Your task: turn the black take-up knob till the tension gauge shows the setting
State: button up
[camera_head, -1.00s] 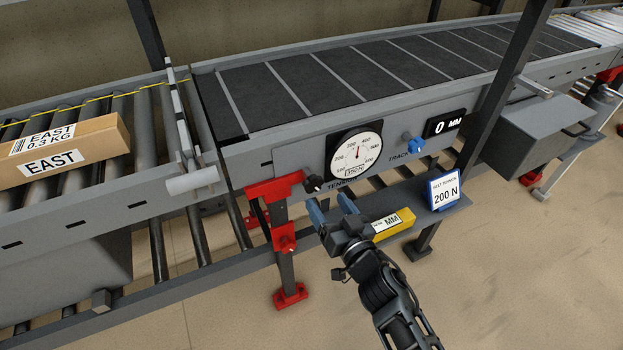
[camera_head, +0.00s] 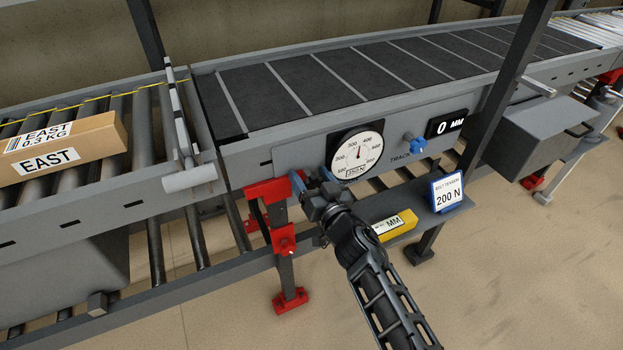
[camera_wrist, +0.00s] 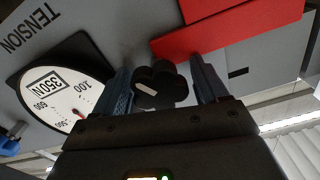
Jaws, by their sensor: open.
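The black take-up knob (camera_wrist: 160,86) is lobed, with a pale mark on it. In the wrist view it lies between the two open fingers of my gripper (camera_wrist: 163,88), with a gap on the right side. In the head view my gripper (camera_head: 312,183) is in front of the panel, left of and below the gauge, and hides the knob. A card (camera_head: 448,192) on the shelf reads belt tension 200 N.
A blue knob (camera_head: 414,145) and a 0 MM display (camera_head: 445,122) are right of the gauge. A yellow block (camera_head: 395,225) lies on the shelf. A red bracket (camera_head: 267,190) is close to the left of my gripper. A carton (camera_head: 65,150) marked EAST sits on the rollers.

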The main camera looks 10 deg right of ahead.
jog(key=c, duration=1)
jog(key=shift+o, duration=0.2)
jog(key=shift+n, duration=0.4)
jog(key=n, duration=0.3)
jog(key=shift+n, duration=0.3)
jog(key=n, duration=0.2)
jog(key=n+b, duration=0.1)
jog(key=n, duration=0.1)
jog(key=shift+s+a+f+n, duration=0.1)
jog(key=shift+a+n, duration=0.1)
jog(key=shift+n, duration=0.1)
jog(key=n, duration=0.4)
jog(key=shift+n+b, duration=0.3)
jog(key=shift+a+f+n+b, duration=0.15)
jog(key=shift+n+b, duration=0.2)
jog(key=shift+n, duration=1.75)
